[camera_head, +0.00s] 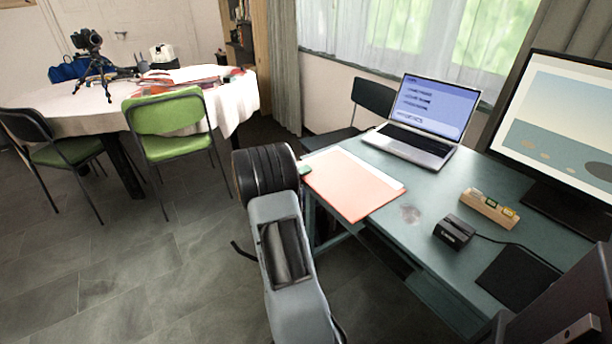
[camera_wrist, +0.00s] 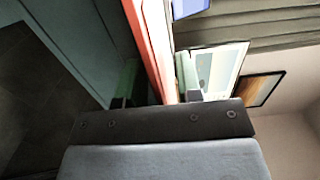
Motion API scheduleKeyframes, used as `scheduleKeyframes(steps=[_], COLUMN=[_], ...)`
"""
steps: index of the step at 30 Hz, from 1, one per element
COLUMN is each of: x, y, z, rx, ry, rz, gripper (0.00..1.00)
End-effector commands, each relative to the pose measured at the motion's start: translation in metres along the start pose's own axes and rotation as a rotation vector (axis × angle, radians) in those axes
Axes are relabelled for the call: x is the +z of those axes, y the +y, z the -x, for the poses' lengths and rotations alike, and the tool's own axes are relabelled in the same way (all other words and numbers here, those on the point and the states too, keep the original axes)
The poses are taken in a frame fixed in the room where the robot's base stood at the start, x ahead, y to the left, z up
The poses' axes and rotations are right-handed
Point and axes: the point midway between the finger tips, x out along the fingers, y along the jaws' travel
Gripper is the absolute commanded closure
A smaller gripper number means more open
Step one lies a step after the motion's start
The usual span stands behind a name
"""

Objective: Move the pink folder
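The pink folder (camera_head: 352,184) lies flat on the teal desk (camera_head: 400,212), with white paper showing along its far edge. Its left side appears to stick out past the desk's left edge. My gripper (camera_head: 304,170) is at that left side, with one green fingertip showing above the folder. In the wrist view, the folder (camera_wrist: 151,35) runs edge-on between the two green fingers of my gripper (camera_wrist: 158,86). The fingers are apart, with a dark gap between the left finger and the folder. The lower finger is hidden in the head view.
A laptop (camera_head: 421,110), a black device (camera_head: 454,231), a wooden block (camera_head: 489,208) and a monitor (camera_head: 562,130) stand on the desk. A dark chair (camera_head: 374,98) is behind it. A white-covered table (camera_head: 60,122) with a green chair (camera_head: 165,115) stands at left. The floor between is clear.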

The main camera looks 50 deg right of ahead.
Motion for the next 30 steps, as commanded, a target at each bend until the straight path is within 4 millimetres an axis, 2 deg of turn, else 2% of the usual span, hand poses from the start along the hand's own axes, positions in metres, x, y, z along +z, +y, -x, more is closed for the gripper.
scheduleKeyframes(steps=[7,11,14,24,30], x=[0.0,0.0,0.001,0.0,0.0], y=[0.0,0.0,-0.001,-0.001,-0.001], z=[0.0,0.006,0.02,0.087,0.117], rx=[0.0,0.0,0.001,0.0,0.0], ry=[0.001,0.0,-0.003,-0.004,-0.001], rz=[0.0,0.0,0.0,0.0,0.0], gripper=[0.64,0.64,0.64,0.64,0.64])
